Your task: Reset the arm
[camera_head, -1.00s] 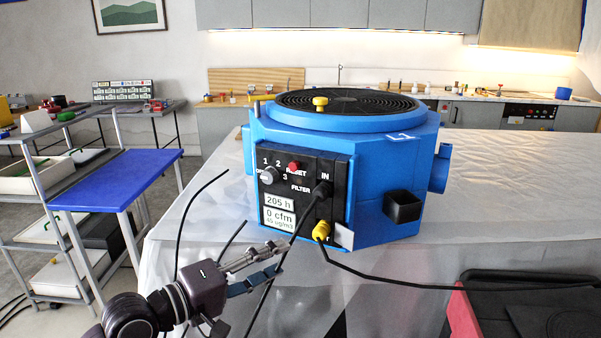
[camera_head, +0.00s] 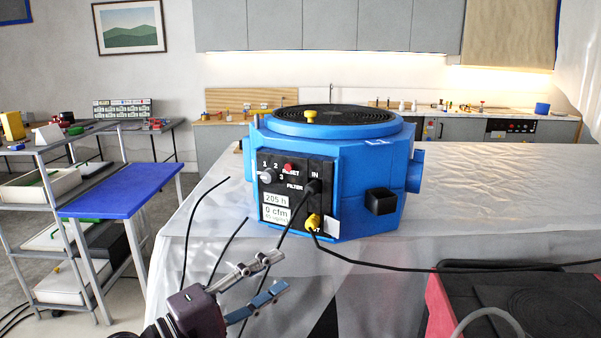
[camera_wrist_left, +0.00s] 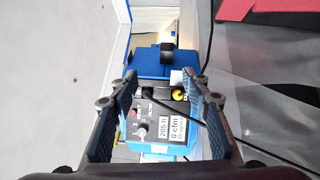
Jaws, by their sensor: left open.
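My left gripper (camera_head: 277,276) is low in the head view, in front of the table and below the blue machine (camera_head: 365,205). Its two fingers are spread apart with nothing between them. In the left wrist view the fingers (camera_wrist_left: 160,88) stand wide on both sides, with the machine's control panel (camera_wrist_left: 158,118) seen beyond the gap. The panel (camera_head: 290,190) carries a grey knob, a red reset button and readouts of 205 h and 0 cfm. A black plug is in the IN socket and a yellow plug (camera_head: 313,222) is below it. My right gripper is not in view.
The machine stands on a table with a white cover (camera_head: 490,190). Black cables hang by the table's front edge near my left gripper. A black and red case (camera_head: 500,300) is at the lower right. A blue-topped cart (camera_head: 130,190) stands at left, with open floor beside it.

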